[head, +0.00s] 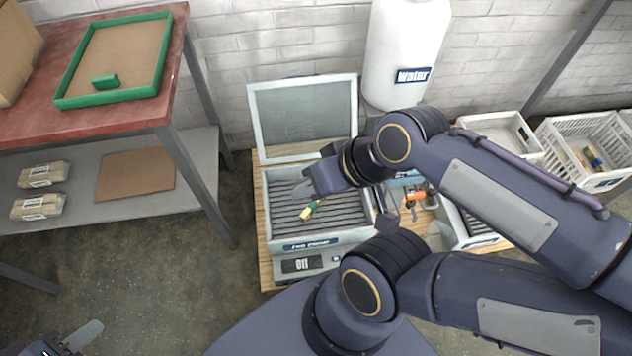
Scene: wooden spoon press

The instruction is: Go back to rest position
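My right arm reaches in from the right, and its gripper (304,190) points down over the open grey machine (262,225) with a ribbed bed. A small piece with a pale end and a green end (312,210) is at the ribs just below this gripper. I cannot tell whether the fingers touch it, as the wrist hides part of them. My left gripper (66,342) is at the bottom left edge, low over the floor, partly cut off. Its fingers look spread with nothing between them.
The machine's lid (303,112) stands raised behind it. A red-topped table (95,118) with a green-rimmed tray (160,75) is at left. A white water tank (400,45) and white crates (600,180) stand behind and right. An orange tool (416,195) lies beside the machine.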

